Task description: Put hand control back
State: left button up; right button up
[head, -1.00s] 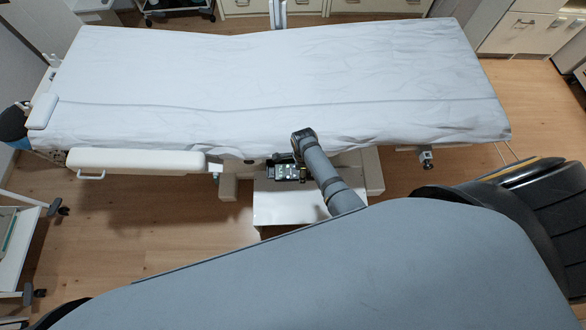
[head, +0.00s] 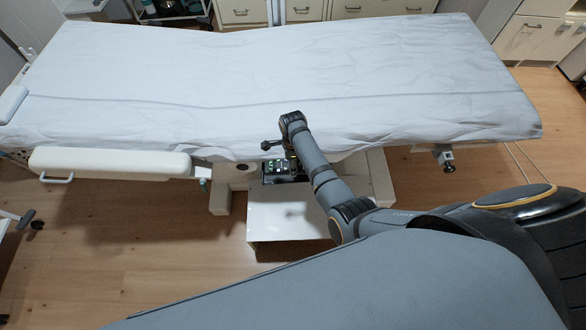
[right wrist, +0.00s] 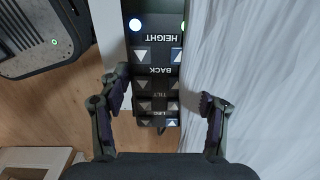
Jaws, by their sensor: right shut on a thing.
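The hand control (right wrist: 157,75) is a dark handset with rows of arrow buttons labelled HEIGHT, BACK, TILT and LEG, and a lit blue-white lamp. In the head view the hand control (head: 281,168) shows as a small dark panel with green lights, at the near side of the couch (head: 250,75), just below the sheet's edge. My arm partly covers the right gripper there. Any holder for the hand control cannot be made out. My left gripper is not in view.
A padded white side rail (head: 110,163) runs along the couch's near side, left of the hand control. A white box-like base part (head: 285,225) stands below it. A clamp (head: 445,158) sticks out at the right. The wooden floor at the left (head: 130,250) is mostly clear.

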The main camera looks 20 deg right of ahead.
notch_tip(320, 180, down, 2)
jog(key=shift+f+b, duration=0.25)
jog(key=shift+b, duration=0.25)
jog(key=shift+r, duration=0.25)
jog(key=o, duration=0.8)
jog(key=shift+f, duration=0.25)
jog(key=o, duration=0.5)
jog(key=shift+c, duration=0.2)
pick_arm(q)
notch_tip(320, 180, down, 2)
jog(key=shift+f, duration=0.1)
pick_arm(e)
jog(key=shift+r, duration=0.15)
pick_arm(q)
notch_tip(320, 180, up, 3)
jog(key=p, duration=0.3)
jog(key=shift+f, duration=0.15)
pick_arm(e)
notch_tip(320, 180, up, 12)
jog(key=shift+s, duration=0.1)
